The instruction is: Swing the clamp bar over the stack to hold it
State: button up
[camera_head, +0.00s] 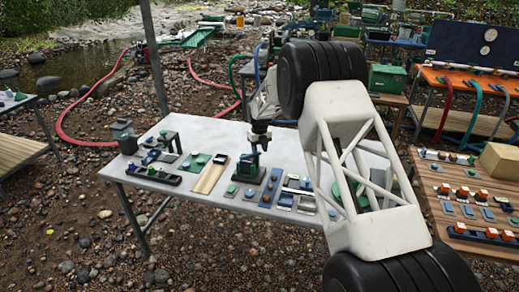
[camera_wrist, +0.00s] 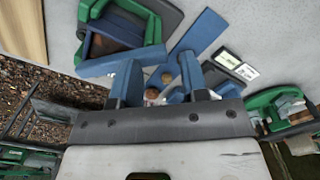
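My gripper (camera_head: 259,140) is over the grey table, right at a small green fixture (camera_head: 250,168) on a dark base. In the wrist view my gripper (camera_wrist: 160,82) shows two blue-tipped fingers set apart, with no bar gripped between them. The green frame (camera_wrist: 156,28) with dark and blue parts inside is at the upper left, on a grey plate. A blue bar (camera_wrist: 107,66) runs along its near side, close to the left finger; I cannot tell whether they touch. I cannot tell for certain which piece is the clamp bar. The stack is not clearly distinguishable.
The grey table (camera_head: 215,135) holds several small parts, including a wooden strip (camera_head: 211,176) left of the fixture. A long blue strip (camera_wrist: 200,33) and small brown round pieces (camera_wrist: 160,76) lie near the fingers. A wooden table (camera_head: 440,180) with orange-topped parts stands at right.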

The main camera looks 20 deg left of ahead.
jog(key=shift+s+d+f, duration=0.1)
jog(key=shift+s+f, duration=0.1)
jog(key=shift+f, duration=0.4)
jog(key=shift+s+d+f, duration=0.1)
jog(key=shift+s+f, duration=0.05)
jog(key=shift+f, duration=0.4)
jog(key=shift+w+a+r, duration=0.1)
jog(key=shift+w+r, duration=0.05)
jog(key=shift+r, duration=1.9)
jog(key=shift+w+a+r, duration=0.1)
jog(key=shift+r, duration=1.9)
jog(key=shift+d+r, duration=0.1)
